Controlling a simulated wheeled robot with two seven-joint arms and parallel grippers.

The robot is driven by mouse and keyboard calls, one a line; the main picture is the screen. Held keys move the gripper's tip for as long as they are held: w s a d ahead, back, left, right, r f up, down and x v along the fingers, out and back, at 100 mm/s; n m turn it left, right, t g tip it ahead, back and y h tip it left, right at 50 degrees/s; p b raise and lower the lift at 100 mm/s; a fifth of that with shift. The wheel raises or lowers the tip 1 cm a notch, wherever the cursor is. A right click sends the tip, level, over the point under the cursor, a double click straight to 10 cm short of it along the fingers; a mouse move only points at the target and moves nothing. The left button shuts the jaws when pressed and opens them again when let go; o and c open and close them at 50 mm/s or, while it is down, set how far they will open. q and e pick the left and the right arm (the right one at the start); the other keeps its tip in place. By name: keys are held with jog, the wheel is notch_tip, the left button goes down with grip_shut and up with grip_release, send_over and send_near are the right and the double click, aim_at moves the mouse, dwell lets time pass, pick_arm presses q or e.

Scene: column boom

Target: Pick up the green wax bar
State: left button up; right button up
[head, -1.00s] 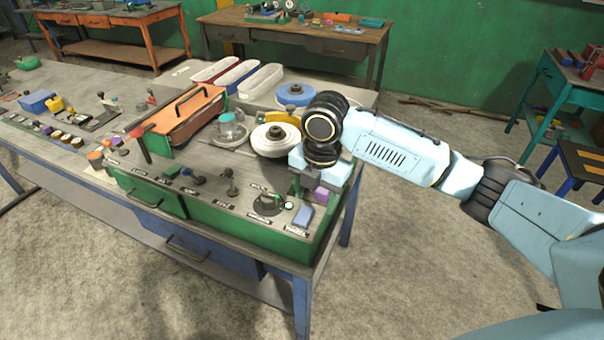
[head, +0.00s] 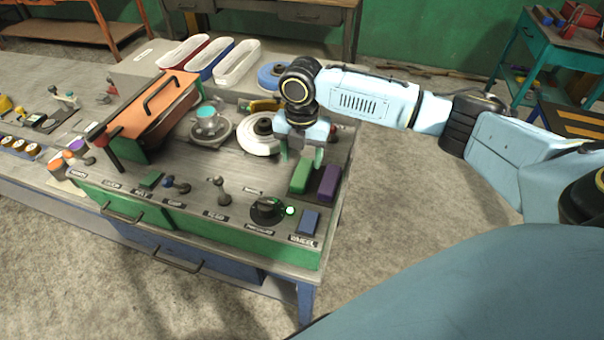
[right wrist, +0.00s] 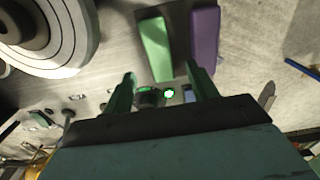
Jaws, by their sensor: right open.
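The green wax bar (head: 301,177) lies near the right end of the green-fronted bench console, beside a purple bar (head: 327,184) on its right. My right gripper (head: 301,156) points down just behind and above the green bar, open and empty. In the right wrist view the green bar (right wrist: 156,48) shows beyond the gap between the two spread fingers (right wrist: 162,76), apart from them. The purple bar (right wrist: 205,38) lies to its right, beyond the right finger. My left gripper is not in view.
A white grinding wheel (head: 259,140) stands close left of the gripper. A dark knob (head: 266,210), a lit green button (head: 290,210) and a blue block (head: 308,222) sit in front of the bars. The bench's right edge is close to the purple bar.

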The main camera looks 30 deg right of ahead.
aim_at(302, 171)
notch_tip(302, 171, down, 2)
jog(key=shift+w+d+f, duration=0.1)
jog(key=shift+d, duration=0.05)
notch_tip(302, 171, down, 2)
jog(key=shift+w+f+p, duration=0.15)
jog(key=shift+f+p, duration=0.05)
jog(key=shift+p, duration=0.15)
jog(key=shift+f, duration=0.25)
jog(key=shift+d, duration=0.1)
jog(key=c, duration=1)
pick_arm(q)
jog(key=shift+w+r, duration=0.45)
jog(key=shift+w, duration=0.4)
pick_arm(e)
jog(key=shift+c, duration=0.3)
